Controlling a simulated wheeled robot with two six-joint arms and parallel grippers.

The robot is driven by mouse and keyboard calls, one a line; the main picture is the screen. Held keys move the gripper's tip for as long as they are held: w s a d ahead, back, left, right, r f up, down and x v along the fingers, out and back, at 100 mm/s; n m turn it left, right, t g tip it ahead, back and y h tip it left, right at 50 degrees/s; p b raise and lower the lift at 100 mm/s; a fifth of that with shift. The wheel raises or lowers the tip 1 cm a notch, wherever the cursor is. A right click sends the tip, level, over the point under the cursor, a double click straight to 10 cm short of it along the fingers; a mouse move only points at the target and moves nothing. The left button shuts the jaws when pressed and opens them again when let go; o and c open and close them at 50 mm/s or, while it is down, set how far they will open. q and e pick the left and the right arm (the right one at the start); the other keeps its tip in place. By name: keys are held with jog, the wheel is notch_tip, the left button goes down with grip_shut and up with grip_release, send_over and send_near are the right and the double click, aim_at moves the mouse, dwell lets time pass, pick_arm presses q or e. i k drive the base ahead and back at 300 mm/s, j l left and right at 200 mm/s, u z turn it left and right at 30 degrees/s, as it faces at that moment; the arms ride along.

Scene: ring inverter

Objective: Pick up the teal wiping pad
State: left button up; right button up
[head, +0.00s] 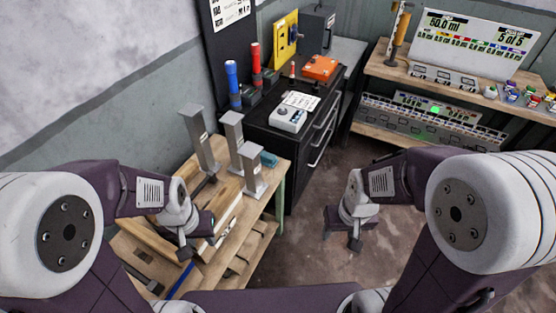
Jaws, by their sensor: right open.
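A small teal block (268,159), which looks like the wiping pad, lies on the wooden workbench (272,186) near its far right edge. It sits just behind and to the right of the grey metal posts, and the nearest post partly hides it. My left gripper (187,250) is over the near part of the bench, to the left of and nearer than the pad. Its jaws are too small and dark to tell whether they are open. My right gripper (354,243) hangs over the floor to the right of the bench, open and empty, apart from the pad.
Several grey metal posts (253,172) stand upright on the bench. A black cabinet (280,145) beyond it bears a white meter (290,117), an orange box (320,67) and red and blue cylinders. Shelves with panels (430,122) stand at the right. The floor (325,190) between is clear.

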aim_at(269, 160)
jog(key=z, duration=5)
jog(key=u, duration=5)
jog(key=i+l+z, duration=0.1)
jog(key=i+l, duration=0.45)
jog(key=i, duration=0.25)
jog(key=i+l+z, duration=0.15)
jog(key=i+l, duration=0.15)
jog(key=i, duration=0.15)
